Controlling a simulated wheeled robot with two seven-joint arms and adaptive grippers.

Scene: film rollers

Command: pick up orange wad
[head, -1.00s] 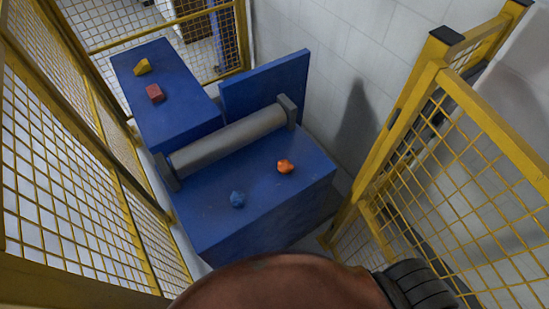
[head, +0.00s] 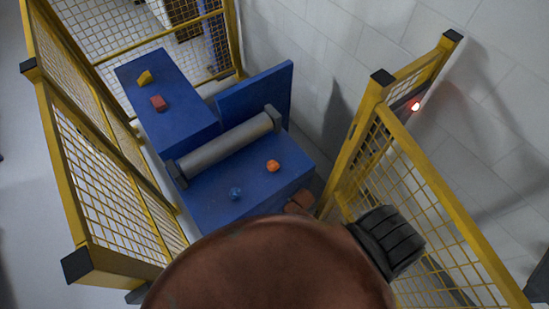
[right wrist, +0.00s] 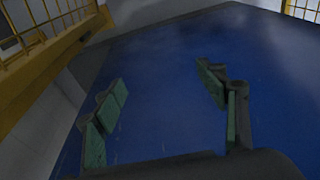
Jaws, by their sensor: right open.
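The orange wad (head: 273,165) is a small lump on the right part of the blue table top (head: 212,205), in front of the grey roller (head: 225,145). A blue wad (head: 235,193) lies to its left and nearer to me. My right gripper (right wrist: 165,105) is open and empty, its green-padded fingers spread over a plain blue surface in the right wrist view. No wad shows in that view. In the head view this gripper is not visible, and a large brown part of my body covers the bottom. My left gripper is not in view.
A yellow wedge (head: 145,77) and a red block (head: 158,103) lie on the blue surface behind the roller. An upright blue panel (head: 255,95) stands at the back right. Yellow mesh fences (head: 415,180) close in both sides. A red light (head: 415,106) glows at the right.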

